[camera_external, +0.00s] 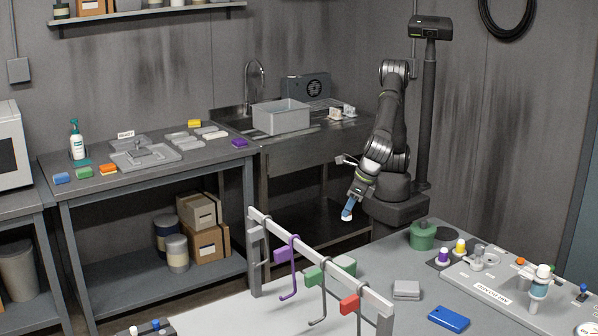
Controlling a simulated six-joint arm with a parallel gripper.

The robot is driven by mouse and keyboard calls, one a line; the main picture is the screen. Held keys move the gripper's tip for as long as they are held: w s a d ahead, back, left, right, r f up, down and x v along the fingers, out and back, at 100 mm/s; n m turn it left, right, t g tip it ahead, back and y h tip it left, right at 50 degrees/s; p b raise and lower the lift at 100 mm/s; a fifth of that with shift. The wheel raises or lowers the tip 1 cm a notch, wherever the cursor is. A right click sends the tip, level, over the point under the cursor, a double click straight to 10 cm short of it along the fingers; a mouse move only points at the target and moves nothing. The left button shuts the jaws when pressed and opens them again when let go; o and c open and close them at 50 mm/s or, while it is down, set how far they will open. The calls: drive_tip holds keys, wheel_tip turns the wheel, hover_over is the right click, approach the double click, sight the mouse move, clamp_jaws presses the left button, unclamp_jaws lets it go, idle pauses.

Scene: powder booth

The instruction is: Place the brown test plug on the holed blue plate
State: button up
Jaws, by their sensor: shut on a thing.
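My gripper (350,206) points down in front of my arm's base, in the air left of the right-hand table. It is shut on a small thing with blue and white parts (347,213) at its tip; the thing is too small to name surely. A blue plate (449,318) lies flat at the table's front, right of the hook rail and well apart from my gripper. I cannot pick out a brown plug in this view.
A green pot (422,236), small coloured caps, a grey block (406,290) and a light tray (505,288) with a bottle (541,281) stand on the table.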

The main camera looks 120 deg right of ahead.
drive_tip(key=shift+w+a+m, duration=0.25)
drive_tip(key=shift+a+m, duration=0.25)
drive_tip(key=shift+m, duration=0.1)
drive_tip(key=w+a+m+g, duration=0.2)
drive_tip(key=a+m+g, duration=0.3)
drive_tip(key=m, duration=0.4)
drive_tip(key=n+t+y, duration=0.4)
drive_tip(key=n+y, duration=0.4)
drive_tip(key=n, duration=2.6)
hover_over(443, 314)
drive_tip(key=d, duration=0.2)
drive_tip(key=f, duration=0.5)
drive_tip(key=shift+s+a, duration=0.15)
drive_tip(key=shift+s, duration=0.15)
drive_tip(key=shift+f, duration=1.95)
drive_tip(key=shift+f, duration=0.15)
